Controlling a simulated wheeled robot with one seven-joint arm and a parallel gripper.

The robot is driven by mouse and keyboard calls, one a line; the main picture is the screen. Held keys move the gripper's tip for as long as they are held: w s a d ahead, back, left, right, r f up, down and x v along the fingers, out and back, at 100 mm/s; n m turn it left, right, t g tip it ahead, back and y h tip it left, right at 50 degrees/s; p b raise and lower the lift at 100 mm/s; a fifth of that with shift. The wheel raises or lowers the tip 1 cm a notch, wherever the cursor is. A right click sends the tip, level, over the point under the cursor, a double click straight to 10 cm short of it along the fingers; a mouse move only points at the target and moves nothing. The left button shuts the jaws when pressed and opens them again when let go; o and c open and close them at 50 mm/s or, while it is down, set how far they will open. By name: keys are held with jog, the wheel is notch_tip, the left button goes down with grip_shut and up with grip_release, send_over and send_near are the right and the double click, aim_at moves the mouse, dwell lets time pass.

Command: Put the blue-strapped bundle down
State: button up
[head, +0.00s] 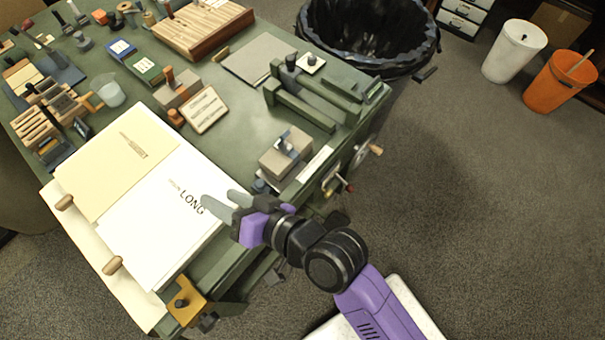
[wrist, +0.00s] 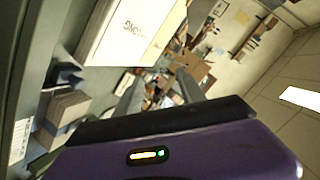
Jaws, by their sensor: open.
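A grey-brown block-like bundle (head: 272,160) with a grey-blue strap and a dark piece on top sits on the green bench near its right edge. It also shows at the left of the wrist view (wrist: 68,106). My gripper (head: 226,205) is open and empty, left of and nearer than the bundle, apart from it. In the head view its fingers overlap the white sheet marked LONG (head: 160,245). In the wrist view the two fingers (wrist: 160,90) stand apart with nothing between them.
The green bench (head: 235,120) has bare room left of the bundle. A block with an orange clip (head: 182,94), a lettered plaque (head: 204,112) and green rails (head: 305,110) stand farther back. A black-lined bin (head: 370,60) is beyond the bench. Many small tools crowd the far left.

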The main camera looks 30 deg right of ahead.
jog(key=s+d+f+t+h, duration=0.15)
jog(key=s+d+h, duration=0.35)
jog(key=s+d, duration=0.65)
jog(key=s+d+r+n+h, duration=0.1)
jog(key=s+d+r+n, duration=0.2)
jog(key=s, duration=1)
jog(key=d+r, duration=0.3)
jog(key=d, duration=0.1)
jog(key=shift+d+r+n+t, duration=0.2)
jog(key=shift+r+n+t, duration=0.15)
jog(key=shift+r+n, duration=0.05)
jog(key=shift+s, duration=0.1)
jog(key=shift+c, duration=0.2)
